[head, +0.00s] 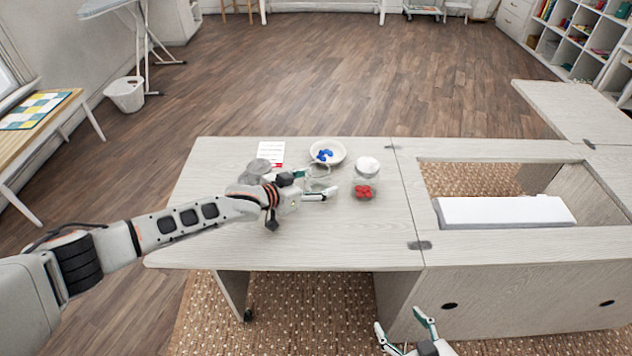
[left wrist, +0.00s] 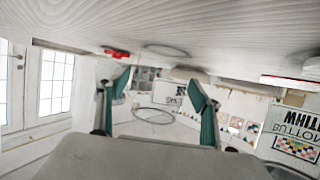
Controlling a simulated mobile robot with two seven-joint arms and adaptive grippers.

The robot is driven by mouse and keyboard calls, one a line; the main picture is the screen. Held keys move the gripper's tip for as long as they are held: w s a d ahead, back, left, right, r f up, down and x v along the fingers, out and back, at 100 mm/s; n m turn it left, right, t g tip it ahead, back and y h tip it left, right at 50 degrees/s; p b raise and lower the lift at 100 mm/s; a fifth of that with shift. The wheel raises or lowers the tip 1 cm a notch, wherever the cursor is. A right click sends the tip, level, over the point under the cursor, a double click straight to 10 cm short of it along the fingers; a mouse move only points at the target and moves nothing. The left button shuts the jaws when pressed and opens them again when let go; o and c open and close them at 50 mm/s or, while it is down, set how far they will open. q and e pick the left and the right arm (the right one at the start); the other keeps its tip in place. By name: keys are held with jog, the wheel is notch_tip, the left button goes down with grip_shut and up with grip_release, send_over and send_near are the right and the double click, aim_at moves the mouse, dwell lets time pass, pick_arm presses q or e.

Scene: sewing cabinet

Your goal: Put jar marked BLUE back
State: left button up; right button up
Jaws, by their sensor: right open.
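A clear, empty-looking jar (head: 318,172) stands on the tabletop at my left gripper (head: 317,185). The gripper's fingers are apart, one on each side of the jar, and I see no clear sign of a grip. In the left wrist view, which is upside down, the jar's rim (left wrist: 153,117) and a dark-lettered label (left wrist: 172,94) show between the teal fingers (left wrist: 160,105). I cannot read that label. Blue buttons (head: 325,155) lie in a pale dish (head: 340,157) just behind the jar. My right gripper (head: 407,331) is open and empty, below the table's front edge.
A jar with red buttons (head: 364,189) stands right of the left gripper, with a white round item (head: 367,165) behind it. Grey discs (head: 258,165) and a printed card (head: 271,152) lie behind my left wrist. The cabinet's opening holds a white block (head: 505,211).

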pick_arm(q)
jog(key=shift+r, duration=0.2)
jog(key=shift+s+a, duration=0.2)
jog(key=shift+a, duration=0.05)
jog(key=p+v, duration=0.1)
jog(key=v, duration=1)
jog(key=shift+s+a+r+p, duration=0.1)
jog(key=shift+s+p, duration=0.05)
jog(key=shift+p, duration=0.25)
